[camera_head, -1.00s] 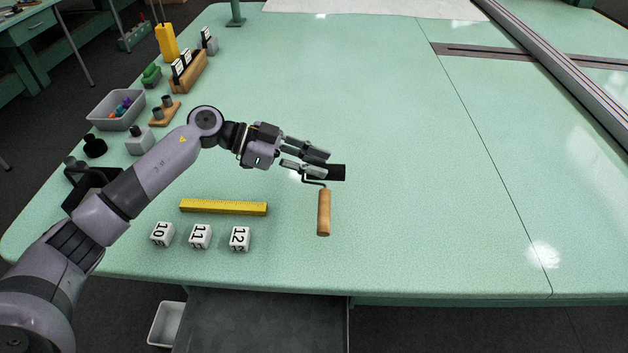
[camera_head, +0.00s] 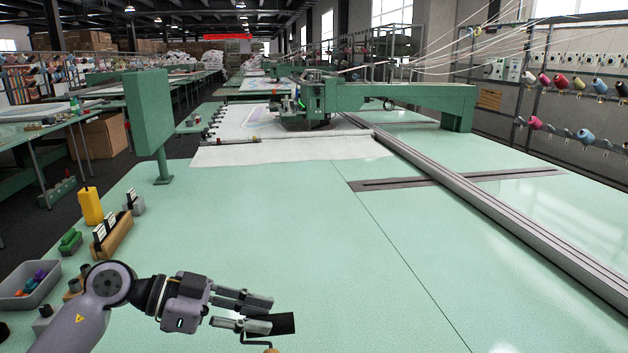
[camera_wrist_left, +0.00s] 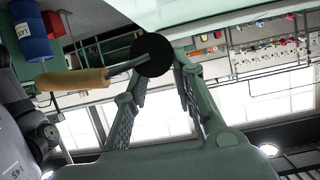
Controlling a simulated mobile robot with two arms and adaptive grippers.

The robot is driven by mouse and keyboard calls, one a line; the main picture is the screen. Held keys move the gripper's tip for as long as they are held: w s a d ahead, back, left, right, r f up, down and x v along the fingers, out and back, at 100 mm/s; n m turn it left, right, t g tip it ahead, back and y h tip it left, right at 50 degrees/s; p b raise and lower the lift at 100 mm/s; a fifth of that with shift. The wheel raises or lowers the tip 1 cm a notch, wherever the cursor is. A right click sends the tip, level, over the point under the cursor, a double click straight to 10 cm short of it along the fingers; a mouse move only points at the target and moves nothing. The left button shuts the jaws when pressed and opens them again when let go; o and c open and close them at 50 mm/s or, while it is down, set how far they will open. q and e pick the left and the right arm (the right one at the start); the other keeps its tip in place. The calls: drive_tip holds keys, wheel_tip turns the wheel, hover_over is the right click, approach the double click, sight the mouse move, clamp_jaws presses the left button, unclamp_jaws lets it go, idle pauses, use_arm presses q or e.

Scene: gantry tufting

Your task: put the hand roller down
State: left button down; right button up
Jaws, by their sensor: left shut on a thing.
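My left gripper (camera_head: 268,314) is shut on the hand roller, near the lower middle of the head view. The roller's black cylinder (camera_head: 284,324) sticks out to the right past the fingertips. Only the top end of its tan handle (camera_head: 271,350) shows at the bottom edge of the head view; the rest is cut off. In the left wrist view, the round black end of the hand roller (camera_wrist_left: 152,55) is between my left fingertips (camera_wrist_left: 160,72), and its wooden handle extends to the left on a bent metal rod. I cannot tell the roller's height above the green table (camera_head: 330,250). My right gripper is not in view.
At left stand a grey bin (camera_head: 38,290) of small coloured pieces, a wooden rack (camera_head: 113,238), a yellow object (camera_head: 91,206) and a green post (camera_head: 150,115). White cloth (camera_head: 290,150) and a rail (camera_head: 480,205) lie farther back. The tabletop right of my gripper is clear.

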use_arm(q)
drive_tip(key=s+a+f+n+t+y+p, duration=0.1)
drive_tip(key=s+a+f+n+t+y, duration=0.1)
drive_tip(key=s+a+f+n+t, duration=0.3)
drive_tip(key=s+a+f, duration=0.1)
drive_tip(key=s+a, duration=0.2)
drive_tip(key=s, duration=0.1)
drive_tip(key=shift+s+a+y+p, duration=0.3)
drive_tip(key=shift+s+p, duration=0.1)
